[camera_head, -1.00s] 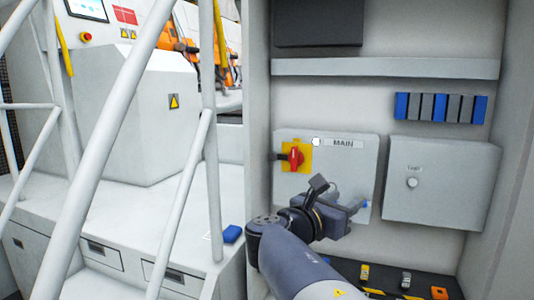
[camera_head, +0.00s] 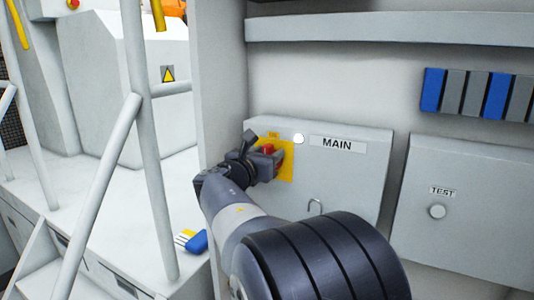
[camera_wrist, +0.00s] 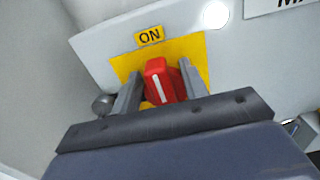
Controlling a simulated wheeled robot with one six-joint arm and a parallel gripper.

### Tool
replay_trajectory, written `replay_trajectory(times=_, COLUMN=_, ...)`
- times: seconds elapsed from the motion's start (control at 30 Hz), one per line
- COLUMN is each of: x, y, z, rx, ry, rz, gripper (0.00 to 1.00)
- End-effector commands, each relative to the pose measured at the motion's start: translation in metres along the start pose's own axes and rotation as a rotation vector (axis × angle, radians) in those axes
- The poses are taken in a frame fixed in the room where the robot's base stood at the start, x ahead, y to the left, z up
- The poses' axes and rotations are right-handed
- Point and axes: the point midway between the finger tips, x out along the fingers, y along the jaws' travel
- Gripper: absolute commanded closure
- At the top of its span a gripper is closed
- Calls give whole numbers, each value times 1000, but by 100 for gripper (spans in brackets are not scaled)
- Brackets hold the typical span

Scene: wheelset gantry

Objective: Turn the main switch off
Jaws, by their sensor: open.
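The main switch is a red rotary handle (camera_wrist: 158,82) on a yellow plate (camera_wrist: 198,46), with an "ON" label (camera_wrist: 149,36) above it in the wrist view. A white line on the handle points up, slightly left, toward that label. The plate is on the grey MAIN box (camera_head: 345,170). In the wrist view my gripper (camera_wrist: 158,84) is open, with one finger on each side of the red handle; I cannot tell whether they touch it. In the head view my gripper (camera_head: 272,158) partly hides the handle (camera_head: 268,149).
A white round lamp (camera_head: 299,138) is beside the MAIN label. A metal hasp (camera_head: 316,207) is lower on the box. A TEST box (camera_head: 465,215) stands to the right and a shelf (camera_head: 390,29) runs above. White railings (camera_head: 145,150) are at left.

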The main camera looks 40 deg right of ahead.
Motion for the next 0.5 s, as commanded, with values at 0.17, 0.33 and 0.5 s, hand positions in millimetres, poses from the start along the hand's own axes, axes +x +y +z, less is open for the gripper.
replay_trajectory(times=0.17, x=1, y=0, z=0, rx=0, ry=0, rz=0, gripper=58)
replay_trajectory(times=0.33, x=0, y=0, z=0, rx=0, ry=0, rz=0, gripper=67)
replay_trajectory(times=0.5, x=0, y=0, z=0, rx=0, ry=-1, rz=1, gripper=81)
